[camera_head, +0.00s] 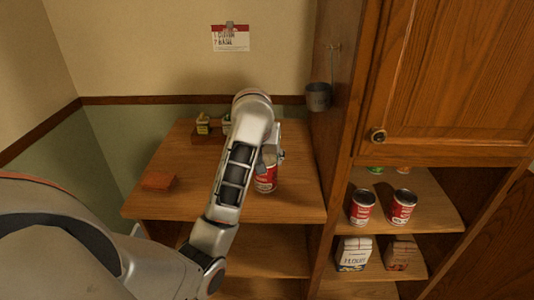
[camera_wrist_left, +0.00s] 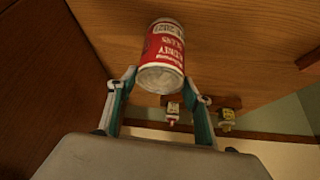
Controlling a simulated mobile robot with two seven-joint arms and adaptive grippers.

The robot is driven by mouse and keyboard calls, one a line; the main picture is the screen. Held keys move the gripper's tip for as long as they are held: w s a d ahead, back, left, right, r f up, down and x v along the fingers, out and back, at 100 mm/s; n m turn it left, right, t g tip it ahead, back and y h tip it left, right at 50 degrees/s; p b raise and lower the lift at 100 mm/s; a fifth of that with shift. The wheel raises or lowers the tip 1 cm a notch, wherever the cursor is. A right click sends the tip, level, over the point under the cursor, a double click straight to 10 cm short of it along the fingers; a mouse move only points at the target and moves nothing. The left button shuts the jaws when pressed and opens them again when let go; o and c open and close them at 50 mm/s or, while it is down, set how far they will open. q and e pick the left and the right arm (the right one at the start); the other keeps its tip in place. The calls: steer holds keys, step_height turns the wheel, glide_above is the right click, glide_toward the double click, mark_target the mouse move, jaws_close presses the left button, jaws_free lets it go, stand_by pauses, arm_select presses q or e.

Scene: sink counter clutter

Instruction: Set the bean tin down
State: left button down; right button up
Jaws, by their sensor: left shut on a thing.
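The bean tin (camera_head: 265,180), with a red label and a silver end, is at the right part of the wooden counter (camera_head: 185,205), partly covered by my left arm. My left gripper (camera_head: 271,156) is at the tin's upper part. In the left wrist view the tin (camera_wrist_left: 164,50) appears with its label upside down, and the left gripper's fingers (camera_wrist_left: 161,85) are on either side of its near silver end, shut on it. I cannot tell whether its base touches the counter. My right gripper is not in view.
A small wooden holder (camera_head: 207,136) with little items stands at the back. A grey cup (camera_head: 318,96) hangs on the cabinet side. Two red tins (camera_head: 362,207) (camera_head: 402,206) stand on the right shelf. The front middle counter is clear.

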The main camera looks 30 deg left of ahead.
arm_select(q)
steer(key=shift+s+d+r, duration=0.1)
steer(key=shift+s+d, duration=0.05)
steer(key=shift+s, duration=0.05)
steer(key=c, duration=1)
jaws_free()
steer(key=shift+o, duration=0.2)
steer(key=shift+w, duration=0.1)
